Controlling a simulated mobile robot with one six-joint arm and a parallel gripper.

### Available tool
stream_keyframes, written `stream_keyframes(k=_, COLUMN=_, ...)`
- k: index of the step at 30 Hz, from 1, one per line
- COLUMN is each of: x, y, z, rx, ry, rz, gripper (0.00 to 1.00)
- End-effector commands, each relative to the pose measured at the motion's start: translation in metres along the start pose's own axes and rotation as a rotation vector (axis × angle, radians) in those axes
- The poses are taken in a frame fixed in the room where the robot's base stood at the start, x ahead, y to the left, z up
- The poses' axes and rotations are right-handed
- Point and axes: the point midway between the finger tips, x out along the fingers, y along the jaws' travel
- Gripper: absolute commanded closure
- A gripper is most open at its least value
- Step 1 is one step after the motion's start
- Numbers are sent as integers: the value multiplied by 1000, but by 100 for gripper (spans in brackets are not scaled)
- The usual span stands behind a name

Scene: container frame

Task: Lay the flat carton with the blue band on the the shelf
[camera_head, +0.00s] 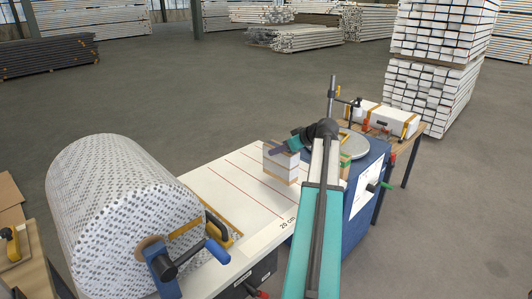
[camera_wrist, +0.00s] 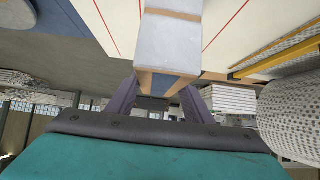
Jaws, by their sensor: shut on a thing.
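My gripper (camera_head: 282,149) is shut on a white-grey carton (camera_head: 281,170) with a tan band, at the far part of the white board. In the wrist view the carton (camera_wrist: 170,45) shows a pale face, a brown strip and tan edges between the two dark fingers (camera_wrist: 158,92). Nothing in view can be clearly made out as the shelf.
The white board (camera_head: 235,165) has red lines and a "20 cm" mark. A large bubble-wrap roll (camera_head: 125,205) with a blue-handled tool stands left. Beyond my arm are a round metal plate (camera_head: 353,145), a blue-sided bench (camera_head: 366,172) and a strapped white package (camera_head: 382,118). Open floor lies behind.

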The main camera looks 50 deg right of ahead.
Motion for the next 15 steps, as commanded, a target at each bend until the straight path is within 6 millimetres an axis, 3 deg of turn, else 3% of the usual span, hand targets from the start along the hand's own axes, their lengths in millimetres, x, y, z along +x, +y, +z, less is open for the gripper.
stream_keyframes(k=6, x=-24, y=21, z=13, rx=1, ry=3, rz=2, gripper=100)
stream_keyframes(k=15, x=-35, y=29, z=20, rx=0, ry=2, rz=0, gripper=100)
